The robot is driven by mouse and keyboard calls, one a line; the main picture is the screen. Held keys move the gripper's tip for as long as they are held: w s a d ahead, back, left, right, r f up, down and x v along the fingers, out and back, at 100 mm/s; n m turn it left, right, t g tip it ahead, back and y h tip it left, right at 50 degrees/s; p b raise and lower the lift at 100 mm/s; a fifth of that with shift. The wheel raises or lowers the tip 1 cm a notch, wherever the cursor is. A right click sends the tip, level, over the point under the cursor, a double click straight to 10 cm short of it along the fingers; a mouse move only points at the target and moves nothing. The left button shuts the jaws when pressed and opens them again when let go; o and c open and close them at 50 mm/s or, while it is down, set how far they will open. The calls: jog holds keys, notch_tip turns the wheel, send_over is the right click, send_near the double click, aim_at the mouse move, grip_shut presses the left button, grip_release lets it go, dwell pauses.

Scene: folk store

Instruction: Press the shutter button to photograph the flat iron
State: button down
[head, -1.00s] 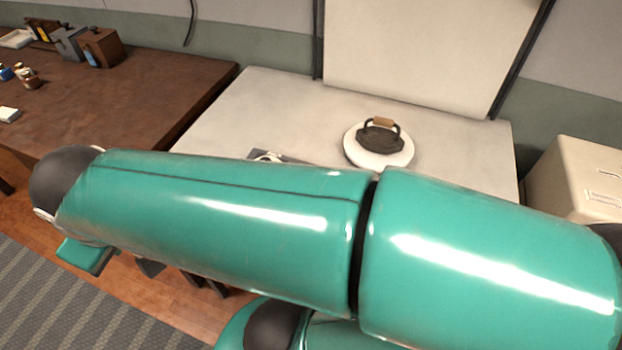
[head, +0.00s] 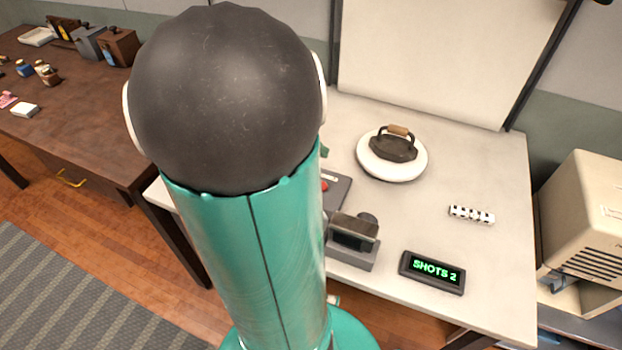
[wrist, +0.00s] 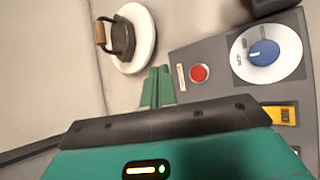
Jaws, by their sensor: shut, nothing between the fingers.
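The dark flat iron (head: 394,147) with a wooden handle stands on a round white stand (head: 392,174) on the pale table. Both also show at the upper left of the wrist view, the iron (wrist: 122,38) on its stand (wrist: 146,35). A red button (wrist: 200,73) sits on a grey control panel (wrist: 222,90) beside a blue dial (wrist: 264,52). The button's edge (head: 324,186) peeks out past my arm in the head view. My gripper (wrist: 158,80) is shut and empty, its green fingertips left of the button and apart from it in the picture. My arm mostly hides it in the head view.
A small camera-like device (head: 352,238) stands near the table front. A display (head: 432,271) reads "SHOTS 2". A black-and-white striped bar (head: 471,214) lies at right. A beige cabinet (head: 590,215) stands beyond the table's right edge, a brown table (head: 90,125) at left.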

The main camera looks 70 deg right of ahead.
jog(key=shift+f, duration=0.15)
jog(key=shift+f, duration=4.3)
jog(key=shift+f, duration=0.1)
jog(key=shift+f, duration=0.3)
jog(key=shift+f, duration=0.4)
jog(key=shift+r, duration=0.85)
